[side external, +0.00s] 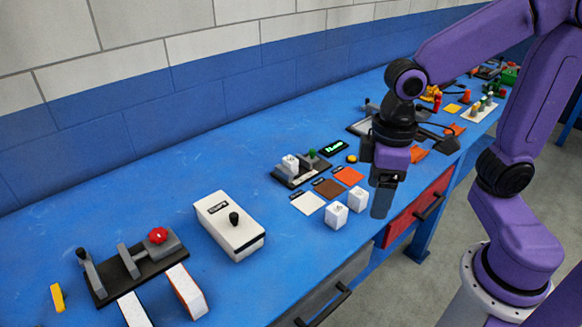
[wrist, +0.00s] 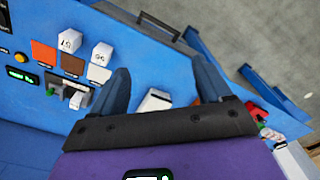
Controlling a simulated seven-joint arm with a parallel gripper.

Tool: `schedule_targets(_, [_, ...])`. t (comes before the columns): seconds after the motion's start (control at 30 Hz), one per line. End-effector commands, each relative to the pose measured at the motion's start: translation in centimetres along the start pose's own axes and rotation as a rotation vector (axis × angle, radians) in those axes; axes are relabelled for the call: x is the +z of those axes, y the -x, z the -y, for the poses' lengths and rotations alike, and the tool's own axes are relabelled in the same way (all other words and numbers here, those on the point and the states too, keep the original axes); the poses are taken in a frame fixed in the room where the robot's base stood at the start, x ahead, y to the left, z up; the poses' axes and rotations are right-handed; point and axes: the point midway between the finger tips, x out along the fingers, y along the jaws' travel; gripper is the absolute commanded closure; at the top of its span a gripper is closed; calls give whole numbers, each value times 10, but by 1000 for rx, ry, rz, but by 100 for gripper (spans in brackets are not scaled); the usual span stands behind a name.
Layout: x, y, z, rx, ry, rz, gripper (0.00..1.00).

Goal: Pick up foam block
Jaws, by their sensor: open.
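A pale slab with an orange side (side external: 187,291) lies at the lower left in the side view, beside a second pale slab (side external: 135,311) cut by the picture's bottom edge. A small yellow block (side external: 57,297) lies to their left. I cannot tell which of these is the foam block. My gripper (side external: 381,204) is over the right part of the bench, far from them, pointing down.
A black fixture with a red knob (side external: 158,236) stands by the slabs. A white box with a black lever (side external: 229,225) stands between them and my gripper. Two white cubes (side external: 336,215) are close to my gripper. The blue bench (side external: 130,190) is clear near the wall.

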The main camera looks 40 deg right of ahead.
Motion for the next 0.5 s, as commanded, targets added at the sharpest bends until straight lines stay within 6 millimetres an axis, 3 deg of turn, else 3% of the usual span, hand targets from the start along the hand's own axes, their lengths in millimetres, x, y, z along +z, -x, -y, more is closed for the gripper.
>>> schedule_targets(0.03, [-20,2,-6,2,-87,3,22])
schedule_targets(0.2, [-79,8,-33,6,-375,4,22])
schedule_targets(0.5, [-165,6,-104,14,-882,8,22])
